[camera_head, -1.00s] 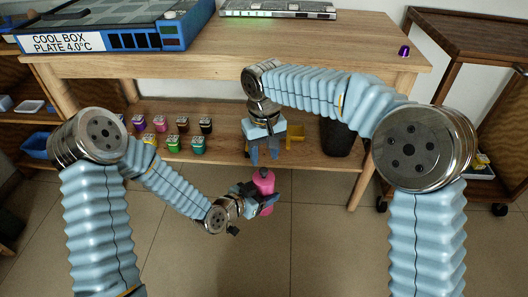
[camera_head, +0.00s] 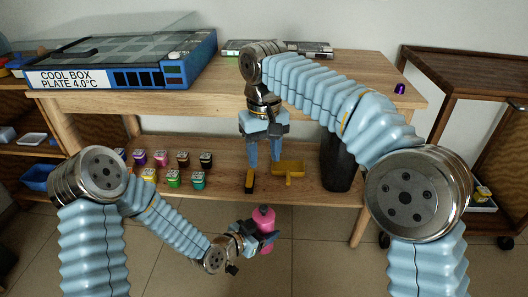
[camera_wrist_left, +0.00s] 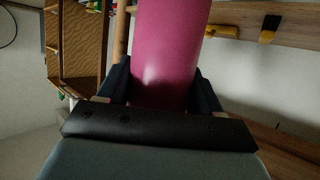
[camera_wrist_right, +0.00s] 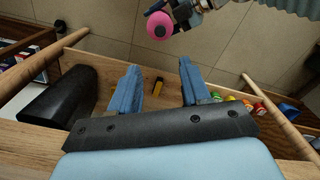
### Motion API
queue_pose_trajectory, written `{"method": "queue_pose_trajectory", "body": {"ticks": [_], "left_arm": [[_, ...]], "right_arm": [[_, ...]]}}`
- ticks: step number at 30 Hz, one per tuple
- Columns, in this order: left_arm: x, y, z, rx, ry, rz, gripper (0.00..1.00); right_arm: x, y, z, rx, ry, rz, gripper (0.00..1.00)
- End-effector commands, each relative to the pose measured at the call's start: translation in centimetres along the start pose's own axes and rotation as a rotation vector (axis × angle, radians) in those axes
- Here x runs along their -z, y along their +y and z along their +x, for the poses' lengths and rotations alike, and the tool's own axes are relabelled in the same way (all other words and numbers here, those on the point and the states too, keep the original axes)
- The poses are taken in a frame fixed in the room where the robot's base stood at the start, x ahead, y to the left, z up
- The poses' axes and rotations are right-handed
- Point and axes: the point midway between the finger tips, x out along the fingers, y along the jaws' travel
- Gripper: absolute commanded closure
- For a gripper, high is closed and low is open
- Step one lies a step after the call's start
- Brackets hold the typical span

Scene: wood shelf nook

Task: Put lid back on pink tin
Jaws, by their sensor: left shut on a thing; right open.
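The pink tin (camera_head: 264,218) is a smooth pink cylinder in front of the lower shelf. My left gripper (camera_head: 257,239) is shut around its side and holds it clear of the floor. In the left wrist view the tin (camera_wrist_left: 165,45) stands between both fingers. In the right wrist view its round end (camera_wrist_right: 158,24) has a small dark spot at its centre; I cannot tell whether that is a lid. My right gripper (camera_head: 264,158) is open and empty, pointing down beyond the tin, apart from it. No loose lid can be made out for certain.
Several small coloured jars (camera_head: 173,178) stand on the lower shelf (camera_head: 222,185). A cool box (camera_head: 125,65) and a small purple object (camera_head: 400,89) are on the table.

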Motion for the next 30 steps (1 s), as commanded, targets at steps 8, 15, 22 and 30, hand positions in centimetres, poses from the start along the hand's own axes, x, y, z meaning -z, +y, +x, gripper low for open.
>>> {"method": "queue_pose_trajectory", "body": {"ticks": [8, 15, 22, 30], "left_arm": [[0.0, 0.0, 0.0, 0.000, 0.001, 0.000, 0.90], [0.0, 0.0, 0.0, 0.000, 0.001, 0.000, 0.90], [0.0, 0.0, 0.0, 0.000, 0.001, 0.000, 0.90], [0.0, 0.0, 0.0, 0.000, 0.001, 0.000, 0.90]], "right_arm": [[0.0, 0.0, -0.1, 0.000, -0.001, 0.000, 0.53], [0.0, 0.0, -0.1, 0.000, -0.001, 0.000, 0.53], [2.0, 0.2, 3.8, 0.051, 0.036, -0.027, 0.53], [7.7, 2.3, 18.8, 0.228, 0.258, -0.042, 0.53]]}}
